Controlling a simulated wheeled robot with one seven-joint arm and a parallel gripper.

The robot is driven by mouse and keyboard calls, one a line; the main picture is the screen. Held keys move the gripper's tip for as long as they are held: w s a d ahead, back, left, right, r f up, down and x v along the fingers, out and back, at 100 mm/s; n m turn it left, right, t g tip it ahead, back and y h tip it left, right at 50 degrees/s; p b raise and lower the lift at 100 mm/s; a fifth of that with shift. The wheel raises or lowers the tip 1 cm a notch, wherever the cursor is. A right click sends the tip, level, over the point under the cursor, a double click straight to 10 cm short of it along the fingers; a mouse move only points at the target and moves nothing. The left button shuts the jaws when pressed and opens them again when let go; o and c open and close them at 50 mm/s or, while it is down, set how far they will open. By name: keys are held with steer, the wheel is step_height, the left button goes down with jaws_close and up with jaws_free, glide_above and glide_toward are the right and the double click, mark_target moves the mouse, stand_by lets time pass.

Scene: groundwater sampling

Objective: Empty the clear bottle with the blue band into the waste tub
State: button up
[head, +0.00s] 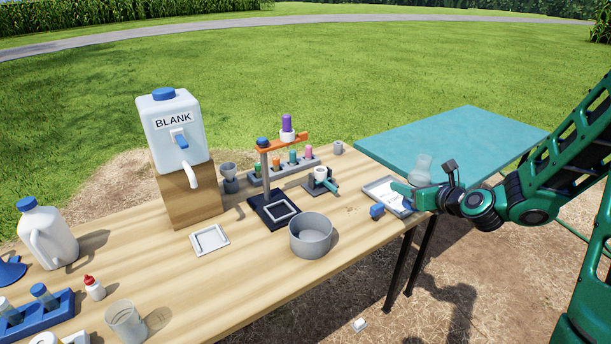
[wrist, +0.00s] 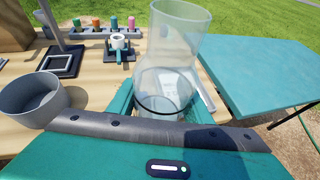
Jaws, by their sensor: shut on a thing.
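The clear bottle (head: 422,165) stands roughly upright in my gripper (head: 408,190), at the right end of the wooden table. In the wrist view the bottle (wrist: 178,50) rises between the two green fingers (wrist: 166,104), which are shut on its lower part. A dark ring shows around it there; its blue band is not clear, and I cannot tell how much liquid is inside. The grey round tub (head: 310,236), which looks like the waste tub, stands at the table's front edge, left of my gripper. It also shows in the wrist view (wrist: 28,102), left of the bottle.
A white tray (head: 372,188) lies beside my gripper, with a blue cap (head: 376,211) near it. A stand with an orange arm (head: 282,144) and a small cup holder (head: 320,182) are behind the tub. A teal table (head: 450,140) adjoins at right.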

steer(key=shift+d, duration=0.2)
steer(key=s+a+n+g+y, duration=0.2)
steer(key=a+n+y, duration=0.1)
steer(key=a, duration=1.2)
steer(key=s+a+n+g+y, duration=0.1)
steer(key=a+n+g+y, duration=0.1)
steer(key=a, duration=1.3)
steer(key=shift+s+a+n+y, duration=0.35)
steer(key=shift+n+y, duration=0.25)
steer(key=shift+n, duration=0.1)
steer(key=shift+w+d+f, duration=0.25)
steer(key=shift+d+f, duration=0.15)
steer(key=shift+f, duration=0.05)
steer(key=shift+w+d+f, duration=0.2)
steer(key=shift+d+f, duration=0.15)
steer(key=shift+f, duration=0.1)
